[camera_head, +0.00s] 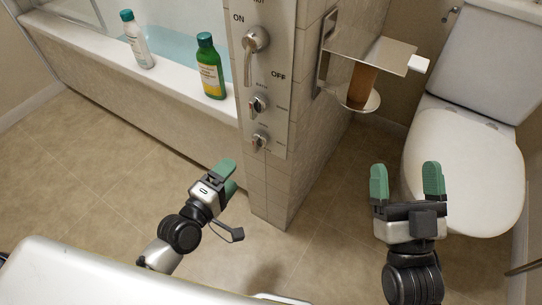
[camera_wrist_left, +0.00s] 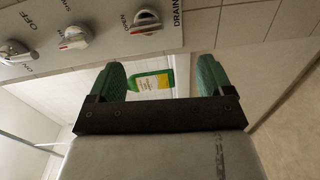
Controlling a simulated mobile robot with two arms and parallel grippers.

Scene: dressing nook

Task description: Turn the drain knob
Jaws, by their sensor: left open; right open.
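The metal control panel (camera_head: 277,75) is on the tiled pillar. The drain knob (camera_head: 260,140) is the lowest control on it; in the left wrist view it (camera_wrist_left: 145,21) sits at the top beside the "DRAIN" label. My left gripper (camera_head: 229,177) is open and empty, below and a little left of the knob, apart from it. In the left wrist view its green fingers (camera_wrist_left: 160,76) are spread, with the knob beyond them. My right gripper (camera_head: 406,180) is open and empty, right of the pillar in front of the toilet.
Another knob (camera_head: 258,105) and a large lever (camera_head: 252,50) are above the drain knob. A green bottle (camera_head: 209,68) and a white bottle (camera_head: 137,42) stand on the bathtub rim (camera_head: 105,58). A paper holder (camera_head: 370,60) juts from the pillar. The toilet (camera_head: 465,150) is at right.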

